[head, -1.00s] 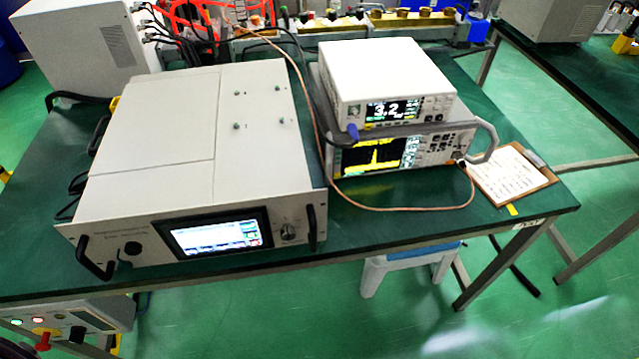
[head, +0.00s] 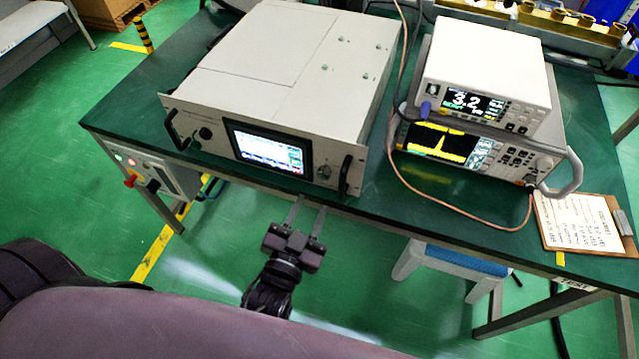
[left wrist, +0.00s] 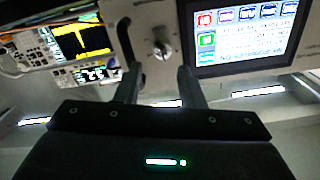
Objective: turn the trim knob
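The generator (head: 275,85) is a large pale box on the green table, with a lit screen (head: 266,150) on its front. A small metal knob, apparently the trim knob (head: 325,173), sits right of the screen, beside the black right handle (head: 345,176). In the left wrist view the picture is inverted, and the knob (left wrist: 161,48) shows between and beyond the fingertips. My left gripper (head: 311,203) is open and empty, below and in front of the knob, with a gap to it; its two fingers also show in the left wrist view (left wrist: 159,75). My right gripper is out of view.
Two stacked instruments (head: 480,130) stand right of the generator, with an orange cable (head: 440,205) looping in front. A clipboard (head: 580,225) lies at the right table edge. A blue-topped stool (head: 460,260) and a red-knobbed box (head: 150,172) are below the table's edge.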

